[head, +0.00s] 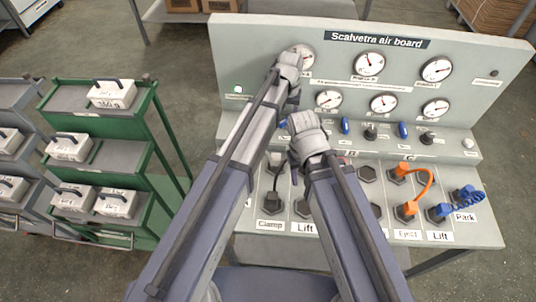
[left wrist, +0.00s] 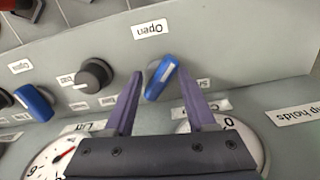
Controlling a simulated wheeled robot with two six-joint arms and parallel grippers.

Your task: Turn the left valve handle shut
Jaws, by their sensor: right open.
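The left valve's blue handle (left wrist: 161,80) shows in the left wrist view, tilted, beside an upside-down "Open" label (left wrist: 150,29). My left gripper (left wrist: 160,75) is open, with one purple finger on each side of this handle; I see gaps on both sides. In the head view, my left gripper (head: 291,98) is at the board's left gauges, and my arms hide the left valve. My right gripper (head: 296,158) is open, lower down over the left part of the socket panel; its fingertips are partly hidden.
Gauges (head: 371,64) fill the upright board. Orange (head: 427,180) and blue cables (head: 463,200) sit at the lower right. A green cart (head: 118,182) stands left.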

